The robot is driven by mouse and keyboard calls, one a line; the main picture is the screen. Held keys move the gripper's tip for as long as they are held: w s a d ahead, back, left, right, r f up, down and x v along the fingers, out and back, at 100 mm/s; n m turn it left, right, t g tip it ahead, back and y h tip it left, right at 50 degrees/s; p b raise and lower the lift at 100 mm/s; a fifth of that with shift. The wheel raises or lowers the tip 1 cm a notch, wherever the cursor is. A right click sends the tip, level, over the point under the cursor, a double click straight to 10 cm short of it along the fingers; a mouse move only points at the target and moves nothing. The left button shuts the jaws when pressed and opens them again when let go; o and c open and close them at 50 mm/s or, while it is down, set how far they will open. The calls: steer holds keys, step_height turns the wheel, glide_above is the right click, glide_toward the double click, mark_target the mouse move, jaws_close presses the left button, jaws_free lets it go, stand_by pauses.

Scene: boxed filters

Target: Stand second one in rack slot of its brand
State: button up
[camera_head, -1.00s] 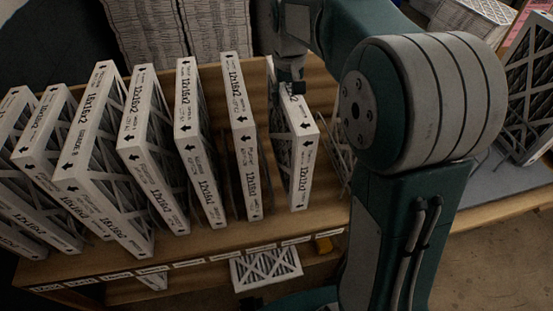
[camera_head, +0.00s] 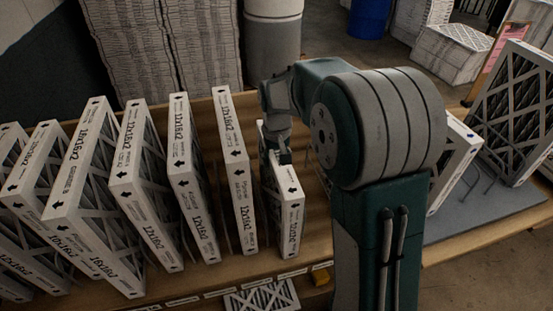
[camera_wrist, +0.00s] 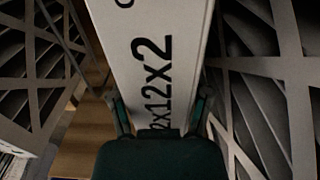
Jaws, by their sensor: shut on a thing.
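A boxed filter (camera_head: 291,220) with a white frame stands upright at the right end of the row on the wooden rack. My gripper (camera_head: 282,157) is at its top edge, shut on it. In the wrist view, my gripper's two fingers (camera_wrist: 162,112) lie on both sides of the white edge of the filter (camera_wrist: 155,55), which reads "12x2" at its end. The rack (camera_head: 313,235) holds several other filters in a row to the left, the closest marked 12x16x2 (camera_head: 237,175). The filter's lower end is near the label strip; whether it touches the rack is unclear.
More filters (camera_head: 453,160) stand on a grey surface (camera_head: 490,205) at the right. My arm hides part of the rack right of the held filter.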

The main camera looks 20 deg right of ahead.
steer(key=o, duration=1.3)
steer(key=shift+c, duration=0.2)
